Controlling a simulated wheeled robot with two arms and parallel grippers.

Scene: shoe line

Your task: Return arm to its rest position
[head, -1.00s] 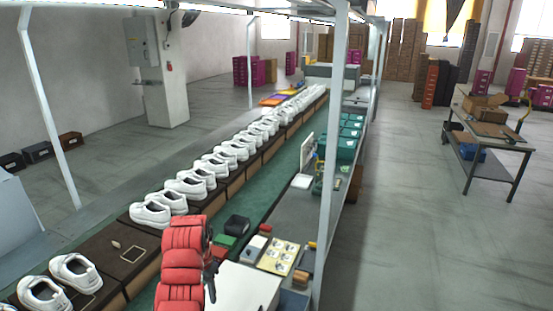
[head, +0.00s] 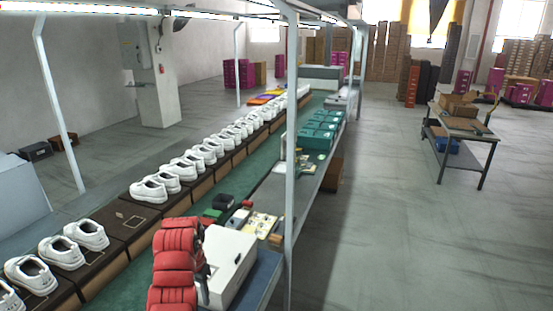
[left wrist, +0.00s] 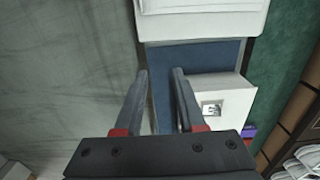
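My left arm (head: 175,262) is red and bent at the bottom centre of the head view, beside a white box. My left gripper (head: 203,283) is small and dark there, partly hidden by the arm. In the left wrist view the left gripper (left wrist: 161,74) shows two dark fingers apart with nothing between them. Below the fingers lies a blue surface (left wrist: 200,55). My right gripper is in neither view.
A white box (head: 232,262) stands on the bench right of my arm; a white box (left wrist: 222,105) shows in the wrist view. White shoes (head: 160,187) line the conveyor (head: 128,292). A grey post (head: 291,150) rises beside the bench.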

